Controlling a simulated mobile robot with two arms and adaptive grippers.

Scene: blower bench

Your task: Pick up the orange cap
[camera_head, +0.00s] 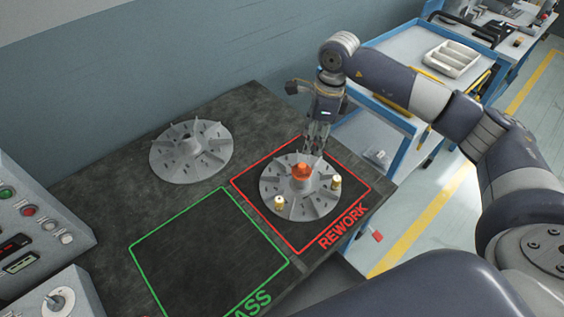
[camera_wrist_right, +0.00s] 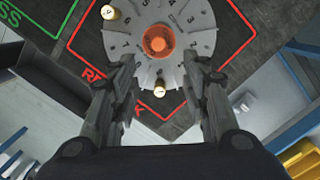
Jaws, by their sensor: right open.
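The orange cap (camera_head: 301,172) sits on the hub of a grey bladed blower wheel (camera_head: 314,205) inside the red REWORK square. My right gripper (camera_head: 316,140) is just behind the cap in the head view, fingers pointing down and apart from the cap. In the right wrist view the cap (camera_wrist_right: 157,40) shows beyond the open, empty fingers of my right gripper (camera_wrist_right: 163,75). My left gripper is not in view.
Two small brass-and-white pieces stand on the wheel, one at the left (camera_head: 279,203) and one at the right (camera_head: 336,182). Another grey wheel (camera_head: 207,158) lies at the back left. The green PASS square (camera_head: 205,255) is empty. A control panel (camera_head: 30,215) borders the left.

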